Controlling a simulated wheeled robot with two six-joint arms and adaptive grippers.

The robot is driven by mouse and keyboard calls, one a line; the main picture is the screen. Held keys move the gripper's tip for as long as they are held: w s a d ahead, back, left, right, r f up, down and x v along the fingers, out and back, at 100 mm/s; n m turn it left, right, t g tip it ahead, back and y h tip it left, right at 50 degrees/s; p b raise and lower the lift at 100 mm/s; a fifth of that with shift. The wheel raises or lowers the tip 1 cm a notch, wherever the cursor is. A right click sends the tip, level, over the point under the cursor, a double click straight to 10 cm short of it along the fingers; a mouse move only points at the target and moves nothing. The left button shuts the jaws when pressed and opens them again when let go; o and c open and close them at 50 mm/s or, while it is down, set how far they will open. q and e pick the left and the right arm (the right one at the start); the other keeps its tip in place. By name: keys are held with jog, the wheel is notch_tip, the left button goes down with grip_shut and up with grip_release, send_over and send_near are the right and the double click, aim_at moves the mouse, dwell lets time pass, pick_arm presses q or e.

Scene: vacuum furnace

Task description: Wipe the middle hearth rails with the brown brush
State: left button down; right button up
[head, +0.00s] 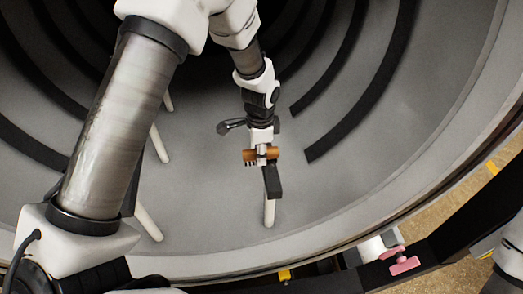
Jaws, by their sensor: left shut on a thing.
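My left gripper (262,149) reaches down into the round furnace chamber and is shut on the brown brush (272,154). The brush lies crosswise in the jaws, with dark bristles at its left underside. Just below it is the front end of a dark hearth rail (273,184), which stands on a white post (269,212). The brush overlaps the rail in the picture; I cannot tell whether they touch. The rest of this rail is hidden behind my gripper and arm. Another dark rail is mostly hidden behind my left arm. My right gripper is not in view.
More white posts (149,224) stand to the left on the grey chamber wall (210,225). Dark curved bands (365,85) line the chamber. The chamber rim crosses the lower picture. A pink part (404,265) sits on the black frame at the lower right.

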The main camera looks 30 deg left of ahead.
pick_arm(q)
jog(key=r, duration=0.2)
jog(key=shift+w+r+p, duration=0.25)
jog(key=shift+r+p, duration=0.1)
jog(key=shift+r, duration=0.05)
jog(key=shift+d+r+p, duration=0.25)
jog(key=shift+r+p, duration=0.45)
jog(key=shift+r, duration=0.05)
notch_tip(320, 180, up, 2)
jog(key=shift+s+a+r+p, duration=0.1)
jog(key=shift+a+r+p, duration=0.05)
jog(key=shift+p, duration=0.85)
jog(key=shift+r+p, duration=0.6)
jog(key=shift+r, duration=0.1)
jog(key=shift+f, duration=0.1)
